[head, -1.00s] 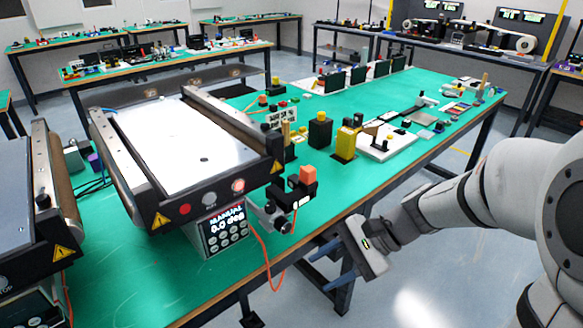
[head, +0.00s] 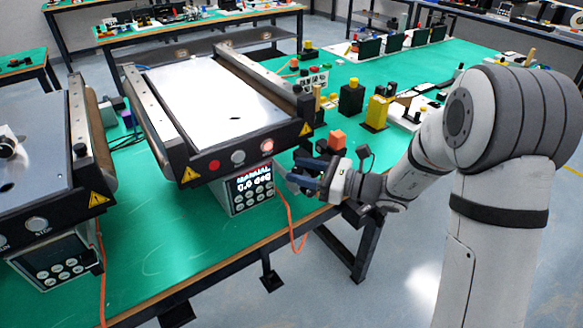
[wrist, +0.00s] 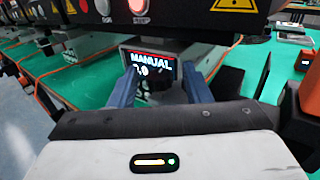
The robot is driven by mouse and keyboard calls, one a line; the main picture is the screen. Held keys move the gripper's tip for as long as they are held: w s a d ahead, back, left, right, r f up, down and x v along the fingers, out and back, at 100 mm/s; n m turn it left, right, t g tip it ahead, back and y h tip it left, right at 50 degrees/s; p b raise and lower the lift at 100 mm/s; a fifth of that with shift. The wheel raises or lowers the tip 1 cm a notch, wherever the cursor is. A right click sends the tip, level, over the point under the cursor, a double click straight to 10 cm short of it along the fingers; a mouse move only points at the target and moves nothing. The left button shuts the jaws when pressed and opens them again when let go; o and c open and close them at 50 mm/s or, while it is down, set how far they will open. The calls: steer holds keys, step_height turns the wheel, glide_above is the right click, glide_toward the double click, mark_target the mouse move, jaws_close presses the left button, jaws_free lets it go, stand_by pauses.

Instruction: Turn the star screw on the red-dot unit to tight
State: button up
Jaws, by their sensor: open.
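The middle conveyor (head: 210,95) has a silver bed and a black front panel with a red button (head: 214,165) and a lit red button (head: 267,146). Under it, a control box (head: 250,190) has a lit display reading MANUAL, which also shows in the wrist view (wrist: 150,62). My gripper (head: 290,174) is open at the box's right side, its blue fingers pointing left. In the wrist view, my gripper (wrist: 160,80) has a dark knob-like part (wrist: 174,95) between its fingers, apparently untouched. The star screw is not clearly visible; I cannot tell whether this part is it.
An orange block (head: 337,139) stands close behind my gripper. An orange cable (head: 290,225) hangs from the control box at the table's front edge. A second conveyor (head: 35,150) stands at the left. Yellow and black blocks (head: 376,112) stand further back.

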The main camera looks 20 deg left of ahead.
steer(key=shift+a, duration=0.65)
steer(key=c, duration=0.9)
steer(key=shift+t, duration=0.3)
steer(key=shift+c, duration=0.2)
